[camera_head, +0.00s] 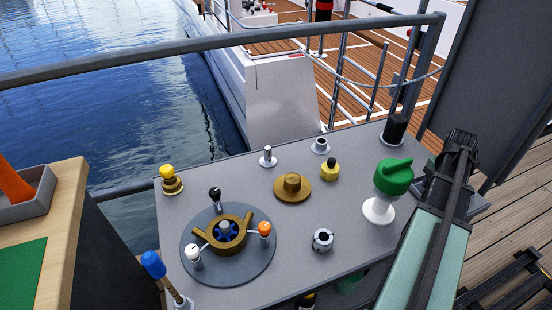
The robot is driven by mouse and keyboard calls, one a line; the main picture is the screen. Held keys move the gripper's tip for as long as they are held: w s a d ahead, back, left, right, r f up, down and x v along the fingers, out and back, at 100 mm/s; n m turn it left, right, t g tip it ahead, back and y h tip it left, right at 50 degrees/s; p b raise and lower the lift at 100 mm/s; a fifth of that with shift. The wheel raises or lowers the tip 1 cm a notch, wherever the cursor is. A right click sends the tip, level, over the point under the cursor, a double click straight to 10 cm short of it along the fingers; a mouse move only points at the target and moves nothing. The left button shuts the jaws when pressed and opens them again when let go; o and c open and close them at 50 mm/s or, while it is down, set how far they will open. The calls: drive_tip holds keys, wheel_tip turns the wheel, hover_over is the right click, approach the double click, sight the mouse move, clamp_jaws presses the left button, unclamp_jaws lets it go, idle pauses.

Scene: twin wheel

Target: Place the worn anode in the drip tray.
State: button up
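I cannot say for sure which thing is the worn anode. A small grey metal ring piece (322,240) stands at the front of the grey panel (240,291), and another grey metal piece (320,146) sits at its back. A grey tray (38,204) with an orange thing inside is cut off at the left edge; it may be the drip tray. My gripper (461,140) is the dark end of my arm at the right, beyond the green knob. Its fingers are not clear enough to show whether it is open or shut.
A railing (230,40) runs behind, with water beyond.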

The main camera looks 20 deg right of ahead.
drive_tip(key=shift+f+b, duration=0.25)
drive_tip(key=shift+b, duration=0.05)
drive_tip(key=o, duration=1.6)
wheel_tip(320, 180, up, 11)
drive_tip(key=p, duration=1)
drive_tip(key=shift+f+p, duration=0.1)
drive_tip(key=shift+p, duration=0.3)
